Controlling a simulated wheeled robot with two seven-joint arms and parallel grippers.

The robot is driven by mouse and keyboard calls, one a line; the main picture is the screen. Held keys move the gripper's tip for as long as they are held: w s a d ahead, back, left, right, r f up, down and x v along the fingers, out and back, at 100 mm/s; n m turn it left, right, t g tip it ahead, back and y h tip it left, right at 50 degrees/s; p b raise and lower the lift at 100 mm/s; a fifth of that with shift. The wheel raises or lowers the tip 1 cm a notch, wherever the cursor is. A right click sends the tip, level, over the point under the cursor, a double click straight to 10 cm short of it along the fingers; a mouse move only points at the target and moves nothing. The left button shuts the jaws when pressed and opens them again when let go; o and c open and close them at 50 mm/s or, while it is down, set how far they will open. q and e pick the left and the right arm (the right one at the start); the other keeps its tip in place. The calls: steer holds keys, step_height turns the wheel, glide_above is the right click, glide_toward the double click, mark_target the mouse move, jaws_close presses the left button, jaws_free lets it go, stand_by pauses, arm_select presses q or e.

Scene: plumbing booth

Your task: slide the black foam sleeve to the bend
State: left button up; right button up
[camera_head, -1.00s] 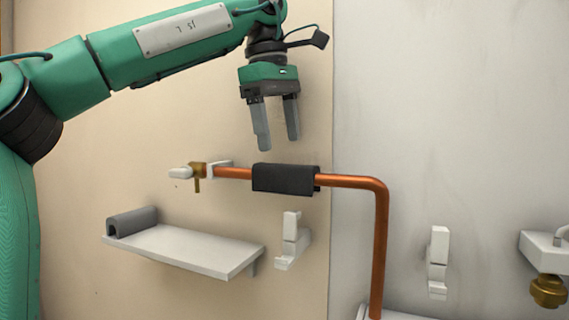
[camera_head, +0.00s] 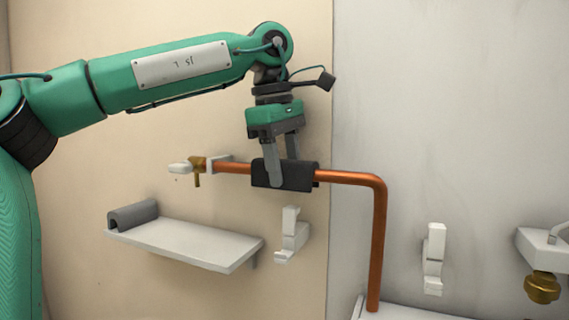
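The black foam sleeve (camera_head: 298,177) sits around the horizontal run of the copper pipe (camera_head: 345,178). The bend (camera_head: 378,184) is to the right of the sleeve, with bare copper between them. There the pipe turns downward. My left gripper (camera_head: 282,172) points down at the sleeve's left half. Its near finger hangs in front of the sleeve, and the far finger's tip is hidden behind it. The fingers look apart, with the sleeve between them; I cannot tell whether they press on it. My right gripper is not in view.
A brass valve (camera_head: 198,166) with a white handle ends the pipe at left. A white shelf (camera_head: 185,245) below holds a grey foam piece (camera_head: 133,215). White brackets (camera_head: 292,238) and (camera_head: 434,258) are on the wall. A brass fitting (camera_head: 542,287) is at far right.

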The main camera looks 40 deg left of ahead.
arm_select(q)
steer(key=c, duration=0.4)
steer(key=shift+c, duration=0.2)
steer(key=shift+w+d, duration=0.1)
steer(key=shift+d, duration=0.05)
steer(key=shift+n+g, duration=0.3)
steer(key=shift+w+d+r, duration=0.1)
steer(key=shift+w+d, duration=0.2)
steer(key=shift+d, duration=0.9)
steer(key=shift+w+d+f, duration=0.1)
steer(key=shift+w+d, duration=0.2)
steer(key=shift+d, duration=0.9)
steer(key=shift+w+d+r, duration=0.1)
steer(key=shift+w+d, duration=0.2)
steer(key=shift+d, duration=0.9)
steer(key=shift+c, duration=0.2)
steer(key=o, duration=1)
steer(key=shift+o, duration=0.2)
